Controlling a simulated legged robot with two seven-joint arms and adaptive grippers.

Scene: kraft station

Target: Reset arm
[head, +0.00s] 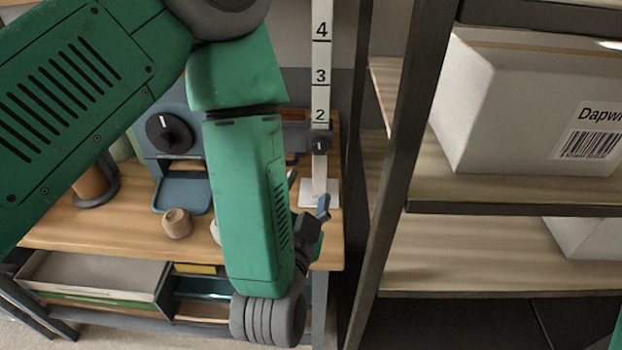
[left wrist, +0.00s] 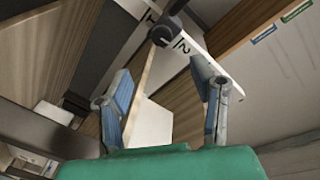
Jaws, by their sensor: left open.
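My left arm (head: 250,200), green with grey joints, comes in from the left and hangs down in front of the workbench. My left gripper (head: 322,208) is partly hidden behind the forearm, with one blue finger showing near the white base of the measuring post. In the left wrist view, the left gripper (left wrist: 163,78) has its two blue fingers spread wide with nothing held between them. The numbered white post (left wrist: 190,50) and its dark knob (left wrist: 165,31) show beyond the fingers. My right gripper is not in view.
The wooden bench (head: 110,232) holds a blue-grey machine with a black dial (head: 169,133), a small wooden cup (head: 177,223) and the numbered post (head: 320,95). At right, a dark-framed shelf (head: 480,192) carries a white box (head: 510,110). A pale tray (head: 90,275) sits below the bench top.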

